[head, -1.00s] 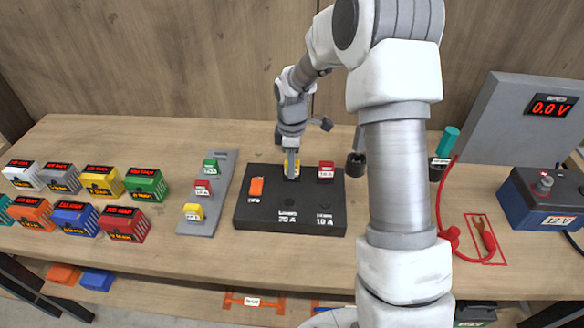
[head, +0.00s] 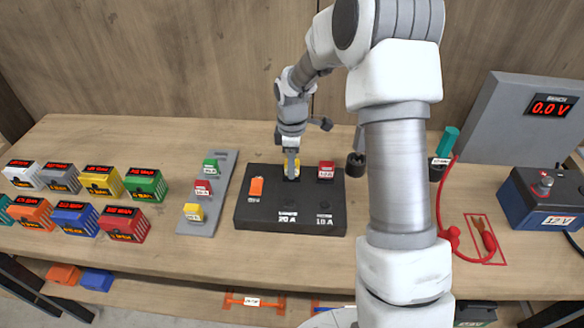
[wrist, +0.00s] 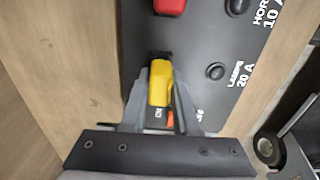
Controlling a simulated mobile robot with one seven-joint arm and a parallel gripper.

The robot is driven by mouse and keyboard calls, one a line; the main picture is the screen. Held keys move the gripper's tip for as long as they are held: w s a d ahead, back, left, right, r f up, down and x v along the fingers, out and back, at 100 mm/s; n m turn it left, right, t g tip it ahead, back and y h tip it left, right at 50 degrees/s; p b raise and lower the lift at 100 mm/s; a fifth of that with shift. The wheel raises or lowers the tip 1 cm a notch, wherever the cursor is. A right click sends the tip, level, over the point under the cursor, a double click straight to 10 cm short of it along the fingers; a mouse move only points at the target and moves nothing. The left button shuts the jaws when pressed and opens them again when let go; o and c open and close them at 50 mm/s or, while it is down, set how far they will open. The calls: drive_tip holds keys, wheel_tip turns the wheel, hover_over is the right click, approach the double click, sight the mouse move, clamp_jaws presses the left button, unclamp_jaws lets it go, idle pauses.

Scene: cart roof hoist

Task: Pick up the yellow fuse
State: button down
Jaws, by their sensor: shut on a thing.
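A yellow fuse (wrist: 159,84) stands at the black fuse box (head: 263,216), in the back row between an orange fuse and a red fuse. My gripper (wrist: 160,92) is shut on this fuse, with one finger on each side in the wrist view. In the head view my gripper (head: 291,172) hides most of the fuse (head: 297,170). I cannot tell whether the fuse is still seated in its socket. Another yellow fuse (head: 193,212) sits at the front end of the grey rack (head: 212,205).
The orange fuse (head: 256,186) and red fuse (head: 326,171) stand close on either side. The rack also holds a green fuse (head: 210,166) and a red fuse (head: 203,188). Several coloured boxes stand at left. A battery (head: 543,197) and red cable are at right.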

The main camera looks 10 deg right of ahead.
idle(0.3)
drive_tip(key=shift+r, duration=0.55)
drive_tip(key=r, duration=0.3)
drive_tip(key=shift+s+d+r, duration=0.3)
drive_tip(key=shift+d, duration=0.05)
drive_tip(key=s+d+r, duration=0.6)
drive_tip(key=s+d, duration=0.1)
drive_tip(key=s, duration=0.1)
drive_tip(key=shift+r, duration=0.15)
